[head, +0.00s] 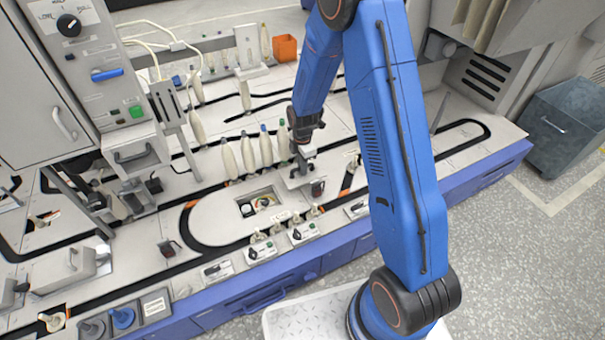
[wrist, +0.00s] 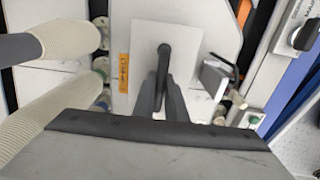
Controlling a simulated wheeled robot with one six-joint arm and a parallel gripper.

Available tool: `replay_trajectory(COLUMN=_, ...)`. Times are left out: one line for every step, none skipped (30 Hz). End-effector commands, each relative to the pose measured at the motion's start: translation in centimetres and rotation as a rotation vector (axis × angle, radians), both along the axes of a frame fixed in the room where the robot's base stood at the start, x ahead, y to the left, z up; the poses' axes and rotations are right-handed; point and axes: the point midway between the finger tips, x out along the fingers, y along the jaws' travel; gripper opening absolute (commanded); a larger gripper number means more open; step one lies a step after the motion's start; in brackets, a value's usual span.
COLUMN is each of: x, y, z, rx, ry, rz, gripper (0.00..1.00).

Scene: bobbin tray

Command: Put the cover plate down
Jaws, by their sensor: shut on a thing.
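The cover plate (wrist: 200,55) is a flat light grey square with a dark upright handle (wrist: 164,52). My gripper (wrist: 160,88) is shut on that handle, and the plate lies beyond the fingertips. In the head view my gripper (head: 301,147) is over the pale worktop, with the plate (head: 299,180) below it. I cannot tell whether the plate touches the worktop. A small square opening (head: 246,209) with coloured parts inside shows to the left of the plate and nearer the front edge. The wrist housing hides the lower part of the wrist view.
A row of pale bobbins (head: 247,156) stands close to the left of my gripper. Small control boxes (head: 303,233) line the front edge. A black track (head: 188,232) loops around the worktop. A grey bin (head: 570,125) stands on the floor at right.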

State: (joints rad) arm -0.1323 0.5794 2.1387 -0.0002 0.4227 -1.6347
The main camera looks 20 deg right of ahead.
Motion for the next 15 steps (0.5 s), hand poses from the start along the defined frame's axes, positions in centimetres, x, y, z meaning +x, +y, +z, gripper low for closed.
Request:
replay_trajectory(x=0.0, y=0.0, z=-0.5, rx=0.0, ry=0.002, rz=0.0, gripper=0.0)
replay_trajectory(x=-0.1, y=0.0, z=-0.9, rx=-0.001, ry=0.003, rz=0.0, gripper=0.0)
replay_trajectory(x=-0.1, y=0.0, z=-1.4, rx=-0.001, ry=0.003, rz=0.0, gripper=0.0)
replay_trajectory(x=-0.1, y=0.0, z=-1.8, rx=-0.001, ry=0.003, rz=0.0, gripper=0.0)
replay_trajectory(x=-0.1, y=0.0, z=-2.1, rx=-0.001, ry=0.003, rz=0.0, gripper=0.0)
replay_trajectory(x=-0.1, y=0.0, z=-2.6, rx=-0.001, ry=0.003, rz=0.0, gripper=0.0)
replay_trajectory(x=-0.1, y=0.0, z=-3.0, rx=-0.001, ry=0.003, rz=0.0, gripper=0.0)
replay_trajectory(x=-0.1, y=0.0, z=-3.2, rx=0.0, ry=0.002, rz=0.0, gripper=0.0)
replay_trajectory(x=0.0, y=0.0, z=-3.4, rx=0.0, ry=0.001, rz=0.0, gripper=0.0)
replay_trajectory(x=0.0, y=0.0, z=-3.4, rx=0.0, ry=0.001, rz=0.0, gripper=0.0)
replay_trajectory(x=0.0, y=0.0, z=-3.4, rx=0.0, ry=0.0, rz=0.0, gripper=0.0)
replay_trajectory(x=0.0, y=0.0, z=-3.4, rx=0.0, ry=0.0, rz=0.0, gripper=0.0)
replay_trajectory(x=0.0, y=0.0, z=-3.4, rx=0.0, ry=0.0, rz=0.0, gripper=0.0)
replay_trajectory(x=0.0, y=0.0, z=-3.4, rx=0.0, ry=0.0, rz=0.0, gripper=0.0)
replay_trajectory(x=0.0, y=0.0, z=-3.4, rx=0.0, ry=0.0, rz=0.0, gripper=0.0)
